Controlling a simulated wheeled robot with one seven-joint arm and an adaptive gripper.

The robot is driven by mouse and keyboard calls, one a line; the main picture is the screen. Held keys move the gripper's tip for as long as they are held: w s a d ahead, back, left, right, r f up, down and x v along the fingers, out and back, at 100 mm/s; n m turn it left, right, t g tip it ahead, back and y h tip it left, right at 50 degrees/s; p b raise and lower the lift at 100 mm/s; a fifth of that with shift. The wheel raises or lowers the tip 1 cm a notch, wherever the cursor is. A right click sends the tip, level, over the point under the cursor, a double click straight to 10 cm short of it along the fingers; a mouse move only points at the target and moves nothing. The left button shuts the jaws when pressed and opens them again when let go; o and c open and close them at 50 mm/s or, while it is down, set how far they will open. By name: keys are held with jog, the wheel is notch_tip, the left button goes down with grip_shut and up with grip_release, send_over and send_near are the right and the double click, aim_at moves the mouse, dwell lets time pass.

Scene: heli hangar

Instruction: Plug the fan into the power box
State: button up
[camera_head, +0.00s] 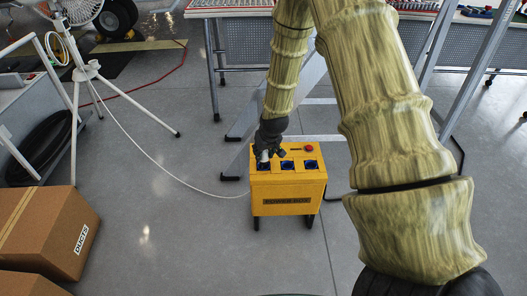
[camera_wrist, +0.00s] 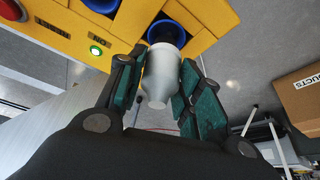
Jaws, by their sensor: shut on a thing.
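The yellow power box (camera_head: 288,190) stands on the floor with a row of blue sockets on top. My gripper (camera_head: 263,155) is at its left socket in the head view. In the wrist view my gripper (camera_wrist: 155,90) is shut on the white plug (camera_wrist: 160,75), one finger on each side. The plug's front end is at a blue-rimmed socket (camera_wrist: 168,30); I cannot tell how deep it sits. The white fan (camera_head: 78,10) stands on a tripod at the upper left, partly cut off. Its white cable (camera_head: 150,158) runs across the floor toward the box.
A cardboard box (camera_head: 45,230) stands at the lower left. A workbench (camera_head: 235,8) with metal legs is behind the power box. A lit green light (camera_wrist: 95,50) and red button (camera_head: 309,149) are on the box top. Floor left of the box is clear except for the cable.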

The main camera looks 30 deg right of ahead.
jog(key=shift+f+b, duration=0.45)
jog(key=shift+f, duration=1.25)
jog(key=o, duration=1.6)
jog(key=shift+r, duration=0.1)
jog(key=shift+r+p, duration=4.75)
jog(key=shift+r, duration=0.65)
